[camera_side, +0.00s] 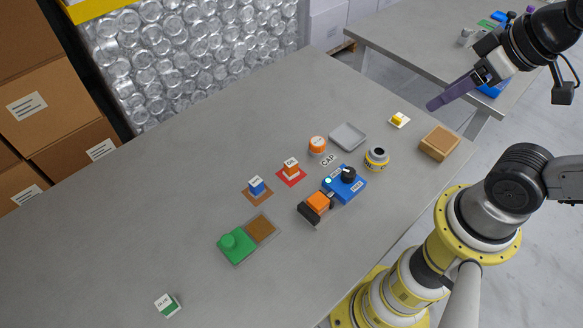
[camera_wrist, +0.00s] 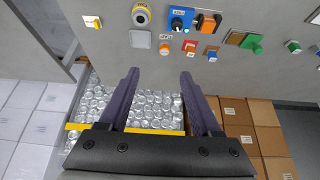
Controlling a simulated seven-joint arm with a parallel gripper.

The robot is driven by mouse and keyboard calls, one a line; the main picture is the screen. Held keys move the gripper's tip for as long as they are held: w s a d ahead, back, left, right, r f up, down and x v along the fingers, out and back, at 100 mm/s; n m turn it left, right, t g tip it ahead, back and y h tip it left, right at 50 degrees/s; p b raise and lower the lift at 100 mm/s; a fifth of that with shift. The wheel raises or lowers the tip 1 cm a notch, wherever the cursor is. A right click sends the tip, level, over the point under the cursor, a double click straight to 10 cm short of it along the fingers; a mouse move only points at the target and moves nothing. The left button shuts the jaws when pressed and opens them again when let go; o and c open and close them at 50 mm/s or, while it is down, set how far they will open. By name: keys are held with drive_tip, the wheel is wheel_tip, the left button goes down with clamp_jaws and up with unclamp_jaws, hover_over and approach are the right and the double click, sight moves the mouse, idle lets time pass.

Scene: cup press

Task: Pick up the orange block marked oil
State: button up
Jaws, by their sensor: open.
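The orange block marked oil (camera_side: 291,168) sits on a small red mat (camera_side: 284,180) near the middle of the table in the side view. In the wrist view it shows small, as an orange spot (camera_wrist: 190,48) beyond my fingertips and a little right of centre. My gripper (camera_side: 434,105) is high at the upper right of the side view, well apart from the block. Its two purple fingers (camera_wrist: 160,75) are spread wide with nothing between them.
A blue block (camera_side: 256,185) and an orange round jar (camera_side: 317,143) stand close on either side. A blue device with a black knob (camera_side: 349,174), an orange-topped black piece (camera_side: 318,203), a grey tray (camera_side: 348,134) and a green piece (camera_side: 235,244) lie nearby. The table's left is mostly clear.

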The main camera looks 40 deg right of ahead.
drive_tip(key=w+r+n, duration=0.4)
drive_tip(key=w+n, duration=0.3)
drive_tip(key=n+g, duration=0.6)
drive_tip(key=n, duration=0.4)
hover_over(291, 162)
wheel_tip(291, 162, down, 22)
wheel_tip(291, 162, down, 13)
drive_tip(key=shift+r, duration=0.15)
clamp_jaws()
